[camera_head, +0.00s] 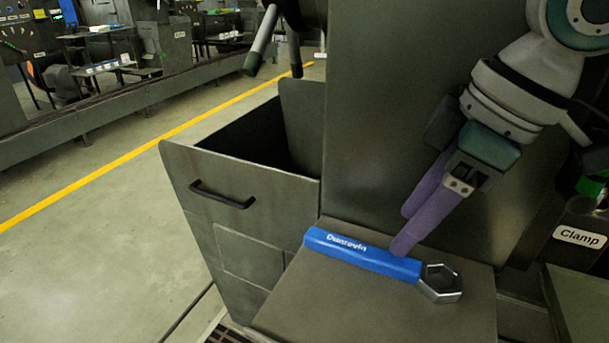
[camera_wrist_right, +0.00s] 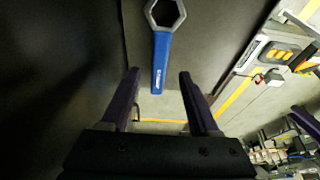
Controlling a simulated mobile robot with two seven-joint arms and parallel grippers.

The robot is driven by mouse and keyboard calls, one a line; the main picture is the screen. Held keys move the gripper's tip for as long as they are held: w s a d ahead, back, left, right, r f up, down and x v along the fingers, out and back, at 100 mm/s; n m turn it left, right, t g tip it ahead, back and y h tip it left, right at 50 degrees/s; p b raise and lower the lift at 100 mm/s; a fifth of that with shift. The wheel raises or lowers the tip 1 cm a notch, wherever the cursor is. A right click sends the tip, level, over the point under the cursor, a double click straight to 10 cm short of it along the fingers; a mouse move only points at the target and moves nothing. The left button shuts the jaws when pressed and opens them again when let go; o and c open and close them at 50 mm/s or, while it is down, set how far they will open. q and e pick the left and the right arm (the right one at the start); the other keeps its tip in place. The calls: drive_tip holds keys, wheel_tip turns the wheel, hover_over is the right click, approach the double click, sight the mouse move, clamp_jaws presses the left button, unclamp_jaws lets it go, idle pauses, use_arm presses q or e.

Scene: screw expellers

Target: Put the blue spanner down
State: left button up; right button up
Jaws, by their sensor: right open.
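The blue spanner (camera_head: 360,254) lies flat on a dark grey metal ledge (camera_head: 460,315) in the head view. Its silver hexagonal ring end (camera_head: 440,283) points right and its blue handle points left. My right gripper (camera_head: 405,228) has purple fingers and is just behind the handle, near the ring end. One fingertip overlaps the handle's edge in the picture; I cannot tell whether they touch. In the right wrist view, the spanner (camera_wrist_right: 161,60) shows beyond the open fingers (camera_wrist_right: 158,85), and nothing is gripped.
An open-topped grey bin with a black handle (camera_head: 222,197) stands left of the ledge. A tall grey panel (camera_head: 375,120) rises behind it. Open floor with a yellow line (camera_head: 120,169) lies to the left.

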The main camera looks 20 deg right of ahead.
drive_tip(key=v, duration=0.5)
drive_tip(key=shift+d+r, duration=0.1)
drive_tip(key=shift+r, duration=0.3)
drive_tip(key=shift+s, duration=0.1)
drive_tip(key=s+a+f+m+t+y+p, duration=0.1)
drive_tip(key=s+a+f+p, duration=0.35)
drive_tip(key=a, duration=0.45)
drive_tip(key=s+d+m+h, duration=0.1)
drive_tip(key=s, duration=0.2)
drive_tip(key=s+d+m+h+p, duration=0.1)
drive_tip(key=s+m, duration=0.1)
drive_tip(key=s, duration=0.1)
drive_tip(key=s+d+m+h, duration=0.1)
drive_tip(key=s+m, duration=0.1)
drive_tip(key=s, duration=0.1)
drive_tip(key=shift+d+f+g+p, duration=0.2)
drive_tip(key=shift+f+g+p, duration=0.05)
drive_tip(key=shift+g+p, duration=0.05)
wheel_tip(320, 180, up, 37)
drive_tip(key=p, duration=3.7)
drive_tip(key=shift+w, duration=0.25)
drive_tip(key=shift+r, duration=0.1)
